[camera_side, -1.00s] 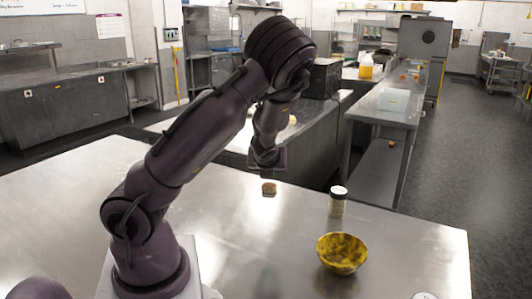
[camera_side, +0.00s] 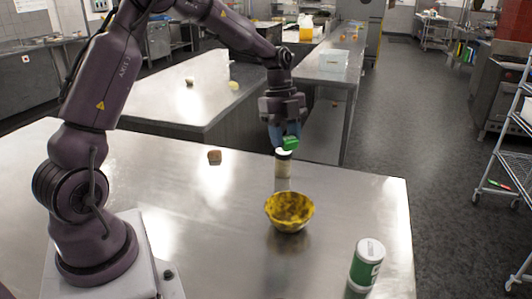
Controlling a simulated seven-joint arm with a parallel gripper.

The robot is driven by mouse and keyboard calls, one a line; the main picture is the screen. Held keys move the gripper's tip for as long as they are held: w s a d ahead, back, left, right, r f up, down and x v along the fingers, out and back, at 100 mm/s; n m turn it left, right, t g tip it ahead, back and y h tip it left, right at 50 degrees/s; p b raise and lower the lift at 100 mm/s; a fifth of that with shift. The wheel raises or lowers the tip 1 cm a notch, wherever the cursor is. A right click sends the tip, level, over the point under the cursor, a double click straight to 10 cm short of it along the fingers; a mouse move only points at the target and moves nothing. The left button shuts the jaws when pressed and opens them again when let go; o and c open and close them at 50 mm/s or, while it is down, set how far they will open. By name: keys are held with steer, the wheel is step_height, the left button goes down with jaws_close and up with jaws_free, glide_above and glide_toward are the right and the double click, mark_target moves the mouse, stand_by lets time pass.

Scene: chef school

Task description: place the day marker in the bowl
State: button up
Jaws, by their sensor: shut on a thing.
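A small green thing (camera_side: 290,143), which I take to be the day marker, is between the fingertips of my gripper (camera_side: 286,138). My gripper points down and is shut on it. The yellow bowl (camera_side: 289,212) with dark blotches stands upright on the steel table, in front of the jar and below my gripper in the picture. I see nothing in the bowl.
A green and white canister (camera_side: 366,265) stands at the front right of the table (camera_side: 190,225). A small brown block (camera_side: 214,157) lies to the left. The table between block and bowl is clear.

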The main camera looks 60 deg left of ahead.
mark_target(292, 139)
steer(key=r, duration=0.1)
steer(key=d+r, duration=0.1)
steer(key=r, duration=0.1)
steer(key=shift+w+d+r+h, duration=0.1)
steer(key=shift+w+r+h, duration=0.1)
steer(key=shift+r+h, duration=0.1)
steer(key=shift+h, duration=0.4)
steer(key=shift+f, duration=11.2)
steer(key=o, duration=1)
